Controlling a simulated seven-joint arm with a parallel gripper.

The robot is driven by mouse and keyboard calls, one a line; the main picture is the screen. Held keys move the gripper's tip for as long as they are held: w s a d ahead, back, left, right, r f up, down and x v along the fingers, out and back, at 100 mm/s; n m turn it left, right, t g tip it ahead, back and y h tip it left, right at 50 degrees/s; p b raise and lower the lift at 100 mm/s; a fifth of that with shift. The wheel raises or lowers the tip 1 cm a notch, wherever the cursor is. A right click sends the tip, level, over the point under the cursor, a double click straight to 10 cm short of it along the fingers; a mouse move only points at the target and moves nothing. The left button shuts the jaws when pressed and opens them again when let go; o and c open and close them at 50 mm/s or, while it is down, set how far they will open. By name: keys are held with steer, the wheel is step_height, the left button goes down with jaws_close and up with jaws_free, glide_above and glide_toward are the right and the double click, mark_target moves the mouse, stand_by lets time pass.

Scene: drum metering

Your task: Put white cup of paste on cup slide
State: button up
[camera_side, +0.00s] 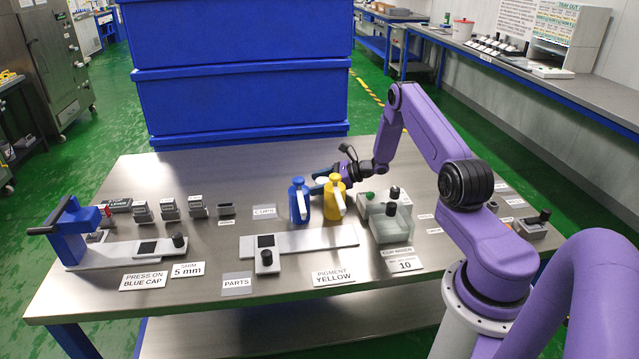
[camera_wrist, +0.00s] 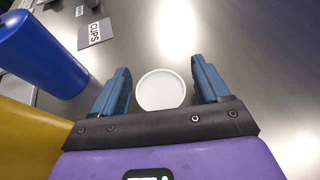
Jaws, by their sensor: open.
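The white cup (camera_wrist: 160,90) stands on the metal table in the wrist view, seen from above as a pale round shape. It lies between the two blue fingers of my gripper (camera_wrist: 160,88), with a gap on each side. The gripper is open. In the side view my gripper (camera_side: 320,184) is low behind the blue and yellow dispensers, which hide the cup there. A pale slide rail (camera_side: 325,238) with a dark square and black knob lies in front of the dispensers. No label marks it as the cup slide.
The blue dispenser (camera_side: 299,201) and yellow dispenser (camera_side: 335,198) stand close to my gripper. The CUPS label (camera_side: 264,211) is left of them. A blue press (camera_side: 75,231) with its own rail stands at far left.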

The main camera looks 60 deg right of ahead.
steer(key=shift+r, duration=0.15)
steer(key=shift+s+d+r, duration=0.1)
steer(key=shift+s+d, duration=0.1)
steer(key=shift+s, duration=0.05)
steer(key=v, duration=1.1)
steer(key=shift+s, duration=0.15)
steer(key=shift+r, duration=0.1)
